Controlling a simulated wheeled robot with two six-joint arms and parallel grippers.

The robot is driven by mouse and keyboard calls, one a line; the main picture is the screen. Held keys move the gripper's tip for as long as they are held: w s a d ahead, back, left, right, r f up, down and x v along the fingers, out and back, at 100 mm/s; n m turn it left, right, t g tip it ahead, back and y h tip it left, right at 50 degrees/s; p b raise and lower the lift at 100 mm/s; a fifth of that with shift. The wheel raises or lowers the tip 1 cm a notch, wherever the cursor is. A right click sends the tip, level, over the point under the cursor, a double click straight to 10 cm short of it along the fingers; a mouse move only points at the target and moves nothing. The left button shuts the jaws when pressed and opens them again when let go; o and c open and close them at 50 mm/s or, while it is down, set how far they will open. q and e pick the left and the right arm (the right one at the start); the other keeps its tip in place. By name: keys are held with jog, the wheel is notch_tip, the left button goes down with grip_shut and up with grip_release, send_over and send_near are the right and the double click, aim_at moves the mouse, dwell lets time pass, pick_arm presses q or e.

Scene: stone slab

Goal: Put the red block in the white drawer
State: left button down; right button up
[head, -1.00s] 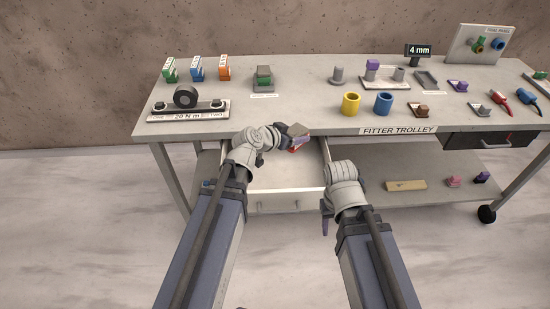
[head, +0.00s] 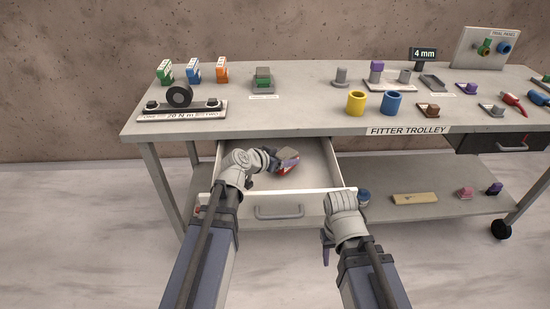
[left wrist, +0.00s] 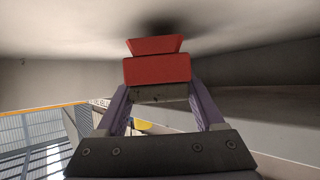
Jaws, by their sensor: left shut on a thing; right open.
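The white drawer (head: 322,178) stands pulled out under the trolley top, its front panel and handle facing me. My left gripper (head: 287,164) is inside the drawer's opening, tilted, and shut on the red block (left wrist: 157,69). In the left wrist view the block sits between the two purple fingers, with the pale drawer floor close beyond it. In the head view the gripper and wrist hide most of the block. I cannot tell whether the block touches the floor. My right gripper (head: 327,250) is open and empty, low in front of the drawer's right end.
A lower shelf (head: 440,182) carries small blocks. A dark drawer (head: 500,142) is at the right. The white drawer's right half is clear.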

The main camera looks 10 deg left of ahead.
pick_arm(q)
jog(key=w+a, duration=0.2)
jog(key=a, duration=0.1)
jog(key=shift+a, duration=0.3)
jog(key=shift+s+f+b, duration=0.1)
jog(key=shift+f+b, duration=0.6)
jog(key=shift+b, duration=0.05)
jog(key=shift+r, duration=0.1)
jog(key=shift+f, duration=0.2)
grip_release()
jog(key=shift+r, duration=0.1)
